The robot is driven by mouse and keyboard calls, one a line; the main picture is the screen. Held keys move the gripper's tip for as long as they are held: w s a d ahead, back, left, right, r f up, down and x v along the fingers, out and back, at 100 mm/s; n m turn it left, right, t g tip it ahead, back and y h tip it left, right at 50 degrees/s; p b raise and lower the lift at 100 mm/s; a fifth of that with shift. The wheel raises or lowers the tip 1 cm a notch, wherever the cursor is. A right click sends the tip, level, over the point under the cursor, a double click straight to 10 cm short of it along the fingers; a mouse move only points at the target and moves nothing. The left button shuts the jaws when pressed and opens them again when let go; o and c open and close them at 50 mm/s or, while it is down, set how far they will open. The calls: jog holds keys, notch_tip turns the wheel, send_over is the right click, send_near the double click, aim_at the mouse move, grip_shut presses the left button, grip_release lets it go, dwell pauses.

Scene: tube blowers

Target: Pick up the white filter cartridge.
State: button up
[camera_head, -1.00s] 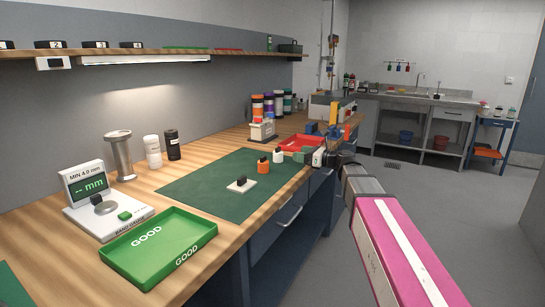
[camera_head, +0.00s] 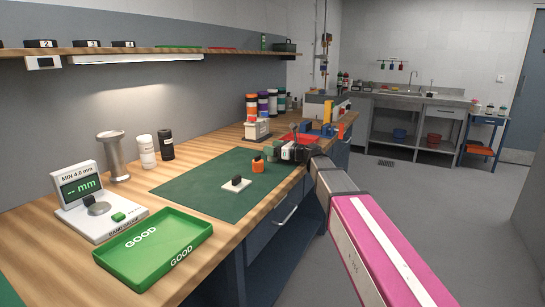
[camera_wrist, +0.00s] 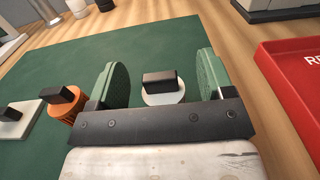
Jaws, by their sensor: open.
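The white filter cartridge (camera_wrist: 163,98) is a short white round piece with a black block on top. In the wrist view it stands on the green mat (camera_wrist: 62,66) between the two green finger pads of my gripper (camera_wrist: 160,72). The pads are wide apart, one on each side, and the bar of my gripper hides its near side. In the head view my gripper (camera_head: 287,151) is at the mat's far right end and mostly covers the cartridge. An orange cylinder with a black block (camera_wrist: 65,103) stands just left of my gripper.
A white square piece with a black knob (camera_head: 236,184) sits on the mat. A red tray (camera_wrist: 290,75) lies close to the right of my gripper. The green GOOD tray (camera_head: 155,245) and a gauge (camera_head: 97,208) are at the near left. Bottles stand behind the mat.

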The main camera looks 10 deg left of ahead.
jog(key=shift+a, duration=0.15)
jog(key=c, duration=1)
jog(key=shift+r, duration=0.1)
